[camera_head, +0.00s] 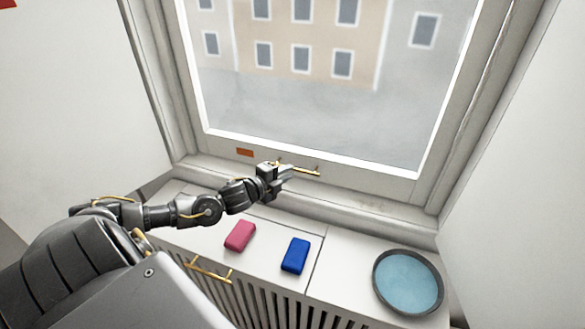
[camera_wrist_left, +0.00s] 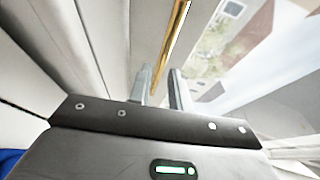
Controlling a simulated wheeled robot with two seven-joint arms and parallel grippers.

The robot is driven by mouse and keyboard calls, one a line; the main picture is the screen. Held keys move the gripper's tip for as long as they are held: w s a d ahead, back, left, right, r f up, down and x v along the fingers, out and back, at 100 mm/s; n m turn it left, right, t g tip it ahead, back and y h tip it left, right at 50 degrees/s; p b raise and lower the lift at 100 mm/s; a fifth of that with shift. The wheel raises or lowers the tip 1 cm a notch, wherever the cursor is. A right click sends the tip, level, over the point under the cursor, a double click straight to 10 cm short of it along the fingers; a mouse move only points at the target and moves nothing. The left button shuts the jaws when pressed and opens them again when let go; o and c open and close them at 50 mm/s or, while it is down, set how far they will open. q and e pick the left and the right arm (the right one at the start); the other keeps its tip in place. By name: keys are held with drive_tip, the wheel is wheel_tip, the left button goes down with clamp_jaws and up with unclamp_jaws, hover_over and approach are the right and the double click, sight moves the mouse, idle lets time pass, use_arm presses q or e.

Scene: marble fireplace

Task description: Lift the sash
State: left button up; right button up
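The window sash (camera_head: 330,161) is a pale frame around a large pane, and its bottom rail sits low by the sill. A thin brass handle bar (camera_head: 307,171) is fixed to that rail; it also shows in the left wrist view (camera_wrist_left: 173,42). My left gripper (camera_head: 288,174) is at the left part of the handle. In the left wrist view its two fingers (camera_wrist_left: 162,86) stand apart, with the bar's near end showing in the gap between them. I cannot tell whether either finger touches the bar. My right gripper is not in view.
Below the sash, the white sill top holds a pink block (camera_head: 240,236), a blue block (camera_head: 295,256) and a round dish with a blue inside (camera_head: 408,282). An orange-red tag (camera_head: 245,152) is on the rail. A brass rail (camera_head: 209,270) fronts the slatted cover. Walls flank the window.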

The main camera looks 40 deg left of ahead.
use_arm(q)
drive_tip(key=shift+w+d+f, duration=0.1)
drive_tip(key=shift+w+f, duration=0.1)
drive_tip(key=shift+w, duration=0.85)
drive_tip(key=shift+w+d+f, duration=0.1)
drive_tip(key=shift+w+f, duration=0.05)
drive_tip(key=shift+w, duration=0.85)
